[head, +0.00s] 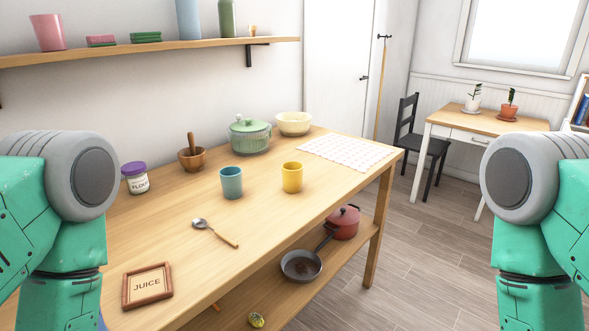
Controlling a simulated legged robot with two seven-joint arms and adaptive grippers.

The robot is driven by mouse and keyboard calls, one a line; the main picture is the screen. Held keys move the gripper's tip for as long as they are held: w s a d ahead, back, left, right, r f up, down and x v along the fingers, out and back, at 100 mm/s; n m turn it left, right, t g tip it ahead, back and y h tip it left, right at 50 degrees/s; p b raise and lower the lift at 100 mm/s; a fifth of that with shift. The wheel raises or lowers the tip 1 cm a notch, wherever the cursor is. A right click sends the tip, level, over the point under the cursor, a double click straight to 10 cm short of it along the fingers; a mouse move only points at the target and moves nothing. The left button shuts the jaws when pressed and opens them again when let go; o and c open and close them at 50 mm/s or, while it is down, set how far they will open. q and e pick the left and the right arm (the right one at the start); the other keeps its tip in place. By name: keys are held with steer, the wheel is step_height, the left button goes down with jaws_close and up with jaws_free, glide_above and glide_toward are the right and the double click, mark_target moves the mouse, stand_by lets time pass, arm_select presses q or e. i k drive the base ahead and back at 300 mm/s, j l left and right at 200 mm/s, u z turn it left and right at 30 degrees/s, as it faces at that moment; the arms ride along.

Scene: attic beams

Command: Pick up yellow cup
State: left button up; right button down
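The yellow cup (292,178) stands upright on the wooden table, right of a teal cup (231,183) and apart from it. Nothing is touching the yellow cup. My left and right arms show at the left and right edges of the head view, with their lower ends cut off. Neither gripper is in view.
The wooden table (183,235) also bears a green pot (250,136), a cream bowl (293,123), a mortar (193,155), a flour jar (135,178), a spoon (214,232) and a framed sign (147,286). A pan (301,266) sits on the lower shelf. The table in front of the yellow cup is clear.

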mark_target(292, 172)
steer(key=i+l+u, duration=0.1)
steer(key=l, duration=0.25)
steer(key=i+l, duration=0.3)
steer(key=i+l+u, duration=0.15)
steer(key=l, duration=0.25)
steer(key=i, duration=0.05)
